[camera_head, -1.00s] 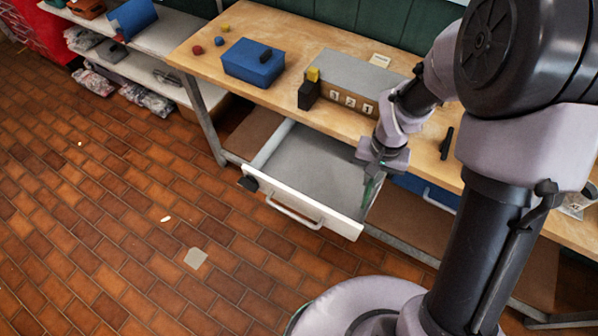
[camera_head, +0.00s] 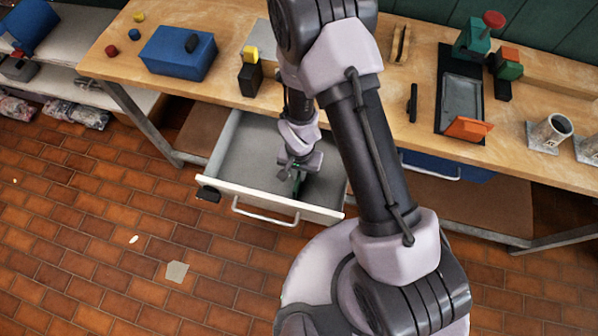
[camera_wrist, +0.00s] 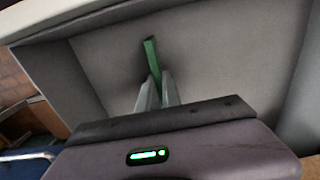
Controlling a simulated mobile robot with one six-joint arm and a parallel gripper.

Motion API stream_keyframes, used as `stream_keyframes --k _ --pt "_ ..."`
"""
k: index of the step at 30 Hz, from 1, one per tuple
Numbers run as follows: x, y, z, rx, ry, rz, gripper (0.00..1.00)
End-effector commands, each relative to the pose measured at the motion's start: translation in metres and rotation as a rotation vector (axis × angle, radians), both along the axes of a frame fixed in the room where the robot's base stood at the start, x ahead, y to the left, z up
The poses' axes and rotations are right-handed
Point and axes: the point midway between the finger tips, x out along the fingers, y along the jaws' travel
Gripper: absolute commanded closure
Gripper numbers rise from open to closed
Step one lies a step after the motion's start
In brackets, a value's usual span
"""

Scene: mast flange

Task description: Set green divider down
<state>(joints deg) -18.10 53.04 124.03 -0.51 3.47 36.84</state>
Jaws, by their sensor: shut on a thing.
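The green divider (camera_wrist: 151,58) is a thin green strip held between the fingertips of my gripper (camera_wrist: 156,92) in the wrist view. In the head view my gripper (camera_head: 299,175) is inside the open drawer (camera_head: 231,143), toward its front right, and a little of the green divider (camera_head: 297,190) shows below the fingers. The drawer has a grey floor and a white front with a handle. My gripper is shut on the divider. I cannot tell whether the divider's lower edge touches the drawer floor.
The drawer's left part is bare. On the wooden bench (camera_head: 126,45) above stand a blue box (camera_head: 178,54), a black block with a yellow piece (camera_head: 250,72), and a black tray (camera_head: 462,95). A blue drawer (camera_head: 440,166) is to the right.

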Motion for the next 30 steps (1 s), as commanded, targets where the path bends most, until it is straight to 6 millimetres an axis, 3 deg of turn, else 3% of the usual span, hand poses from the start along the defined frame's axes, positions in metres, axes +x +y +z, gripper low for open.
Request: stream_keyframes --k 9,10,13,22,26,30 --pt "0.001 0.000 -0.004 0.001 -0.001 0.000 1.00" --pt "0.001 0.000 -0.005 0.001 -0.001 0.000 0.89" --pt "0.001 0.000 -0.003 0.001 -0.001 0.000 0.70" --pt "0.001 0.000 -0.002 0.001 -0.001 0.000 0.70" --pt "0.001 0.000 0.019 0.001 -0.003 -0.001 0.70" --pt "0.002 0.000 0.062 0.001 -0.005 0.000 0.70"
